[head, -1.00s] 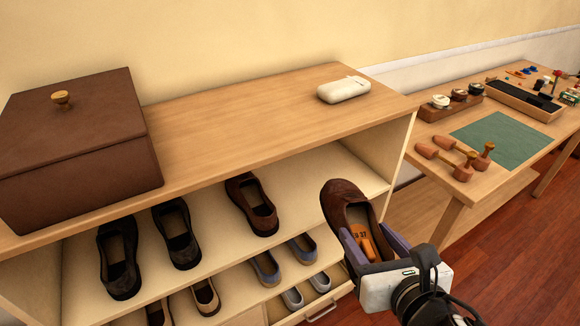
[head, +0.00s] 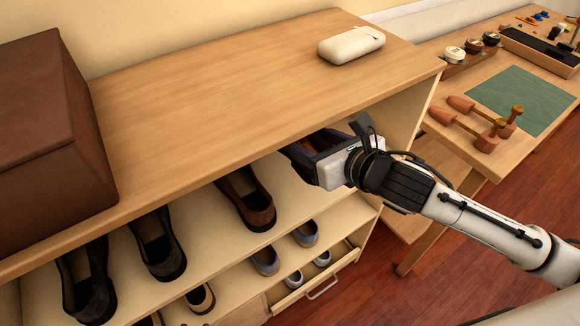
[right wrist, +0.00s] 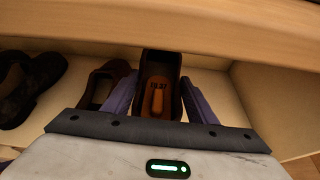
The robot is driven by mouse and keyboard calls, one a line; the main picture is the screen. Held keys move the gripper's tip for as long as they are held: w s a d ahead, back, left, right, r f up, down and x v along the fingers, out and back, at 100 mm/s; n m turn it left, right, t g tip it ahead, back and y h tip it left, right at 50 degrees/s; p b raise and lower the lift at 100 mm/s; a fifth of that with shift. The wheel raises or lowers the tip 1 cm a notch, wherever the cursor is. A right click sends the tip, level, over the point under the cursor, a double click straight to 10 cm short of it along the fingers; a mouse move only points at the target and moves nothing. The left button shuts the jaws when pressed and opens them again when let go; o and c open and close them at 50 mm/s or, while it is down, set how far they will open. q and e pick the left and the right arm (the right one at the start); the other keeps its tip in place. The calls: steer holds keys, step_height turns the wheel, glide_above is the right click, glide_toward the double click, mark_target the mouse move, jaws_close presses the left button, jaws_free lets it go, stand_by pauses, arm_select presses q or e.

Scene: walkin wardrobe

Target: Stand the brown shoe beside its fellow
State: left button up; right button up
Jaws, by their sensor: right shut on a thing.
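The held brown shoe (right wrist: 160,70) shows in the right wrist view between the two purple fingers, with an orange insert inside it. My right gripper (head: 305,160) is shut on this shoe at the upper shelf of the rack, under its top board. In the head view the shoe is mostly hidden by the gripper and the board. Its fellow, a brown shoe (head: 246,200), stands on the same shelf to the left, apart from the gripper. It also shows in the right wrist view (right wrist: 105,85), left of the fingers. My left gripper is not in view.
Two black shoes (head: 157,245) stand further left on the upper shelf (head: 205,213). Grey-blue shoes (head: 266,260) are on the shelf below. The rack's side wall (head: 405,120) is close on the right. A brown box (head: 45,140) and a white case (head: 351,45) sit on top.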

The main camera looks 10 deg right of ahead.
steer(key=shift+w+d+r, duration=0.15)
steer(key=shift+w, duration=0.5)
steer(key=shift+w+d+r, duration=0.1)
steer(key=shift+w+d, duration=0.05)
steer(key=shift+w, duration=0.45)
steer(key=shift+w+f+b, duration=0.15)
steer(key=shift+w+b, duration=0.05)
steer(key=shift+b, duration=0.1)
step_height(320, 180, down, 10)
steer(key=shift+r+b, duration=0.25)
steer(key=shift+b, duration=0.7)
steer(key=o, duration=1.3)
steer(key=shift+f, duration=0.1)
steer(key=shift+o, duration=0.2)
steer(key=v, duration=1.2)
steer(key=shift+d+p, duration=0.2)
steer(key=shift+p, duration=0.15)
